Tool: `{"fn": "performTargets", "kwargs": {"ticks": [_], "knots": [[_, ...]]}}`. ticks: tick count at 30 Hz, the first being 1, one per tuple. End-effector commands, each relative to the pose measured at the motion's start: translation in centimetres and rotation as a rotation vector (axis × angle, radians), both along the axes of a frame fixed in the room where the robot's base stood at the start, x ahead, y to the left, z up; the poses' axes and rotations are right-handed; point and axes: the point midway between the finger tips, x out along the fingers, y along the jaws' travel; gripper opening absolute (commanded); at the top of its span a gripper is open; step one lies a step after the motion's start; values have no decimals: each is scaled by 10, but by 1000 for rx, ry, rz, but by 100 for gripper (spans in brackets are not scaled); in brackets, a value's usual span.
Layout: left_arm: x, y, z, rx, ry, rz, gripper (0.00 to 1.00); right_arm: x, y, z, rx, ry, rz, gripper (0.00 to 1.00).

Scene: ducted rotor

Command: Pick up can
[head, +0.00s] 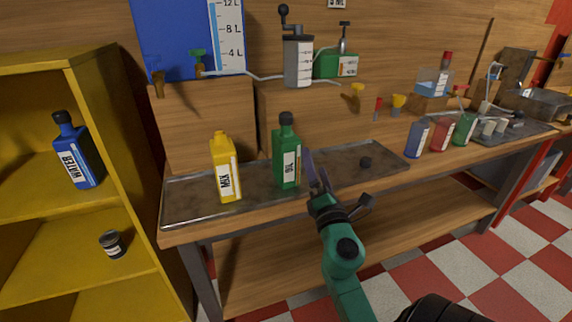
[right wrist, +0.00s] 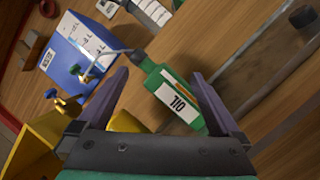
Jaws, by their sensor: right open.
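A green can labelled OIL with a dark cap (head: 286,160) stands upright on the metal tray at the front of the bench. My right gripper (head: 338,180) is open, just right of the can, with its nearer finger close to the can's right side. In the right wrist view the green can (right wrist: 172,92) shows between the spread fingers of the gripper (right wrist: 158,77); I cannot tell whether a finger touches it. A yellow can labelled MILK (head: 225,170) stands left of it. A blue can labelled WATER (head: 78,155) stands on the yellow shelf. My left gripper is not in view.
Blue, red and green containers (head: 416,138) stand farther right. The yellow shelf (head: 115,170) borders the bench's left end.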

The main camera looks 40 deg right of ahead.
Motion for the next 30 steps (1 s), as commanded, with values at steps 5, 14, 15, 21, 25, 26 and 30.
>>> {"fn": "performTargets", "kwargs": {"ticks": [5,14,15,21,25,26,30], "knots": [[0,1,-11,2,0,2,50,16,18,-12,-665,366,-26,100],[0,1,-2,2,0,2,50,59,3,-19,-819,504,-24,100],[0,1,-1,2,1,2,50,69,0,-17,-817,503,-24,100],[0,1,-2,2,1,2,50,105,-13,-15,-817,505,-23,100],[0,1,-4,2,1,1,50,122,-21,-12,-816,503,-23,100],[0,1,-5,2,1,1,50,127,-24,-11,-817,502,-24,100],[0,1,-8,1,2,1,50,150,-33,-8,-814,503,-22,100]]}}
